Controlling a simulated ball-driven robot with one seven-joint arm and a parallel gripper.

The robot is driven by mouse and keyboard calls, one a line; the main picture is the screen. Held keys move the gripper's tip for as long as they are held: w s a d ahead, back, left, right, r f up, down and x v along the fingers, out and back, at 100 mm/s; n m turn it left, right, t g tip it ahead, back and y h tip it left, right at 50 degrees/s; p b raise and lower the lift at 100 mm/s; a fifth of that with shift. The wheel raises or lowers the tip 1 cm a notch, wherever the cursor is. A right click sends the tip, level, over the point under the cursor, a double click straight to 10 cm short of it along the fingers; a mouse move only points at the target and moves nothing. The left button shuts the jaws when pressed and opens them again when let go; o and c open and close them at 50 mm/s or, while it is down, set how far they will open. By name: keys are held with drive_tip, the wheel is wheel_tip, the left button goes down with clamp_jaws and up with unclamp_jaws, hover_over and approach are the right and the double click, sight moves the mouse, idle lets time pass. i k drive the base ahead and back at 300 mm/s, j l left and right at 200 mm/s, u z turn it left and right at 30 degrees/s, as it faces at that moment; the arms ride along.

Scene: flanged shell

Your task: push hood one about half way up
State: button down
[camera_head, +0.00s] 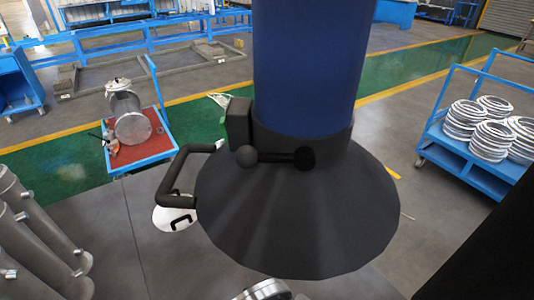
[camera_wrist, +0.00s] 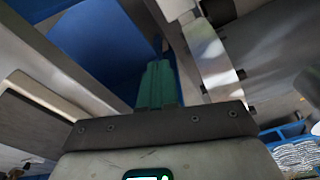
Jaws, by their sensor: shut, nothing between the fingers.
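The hood (camera_head: 295,215) is a wide dark grey cone under a thick blue duct (camera_head: 315,60) in the head view. A bent dark handle (camera_head: 175,185) sticks out from its left side. A dark lever with a round knob (camera_head: 247,156) sits on its collar. My gripper (camera_wrist: 157,82) shows in the wrist view as teal fingers shut together with nothing between them. It is not clearly visible in the head view, so its distance from the hood cannot be told. A blue surface (camera_wrist: 100,40) lies beyond the fingers; I cannot tell what it is.
A shiny metal flange (camera_head: 262,290) shows below the hood. Grey cylinders (camera_head: 38,235) stand at left. A blue trolley with stacked rings (camera_head: 435,145) is at right. A red-topped cart (camera_head: 140,140) stands behind left. Pale metal (camera_wrist: 210,55) is close right of my fingers.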

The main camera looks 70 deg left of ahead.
sight(332, 219)
drive_tip(key=u, duration=1.95)
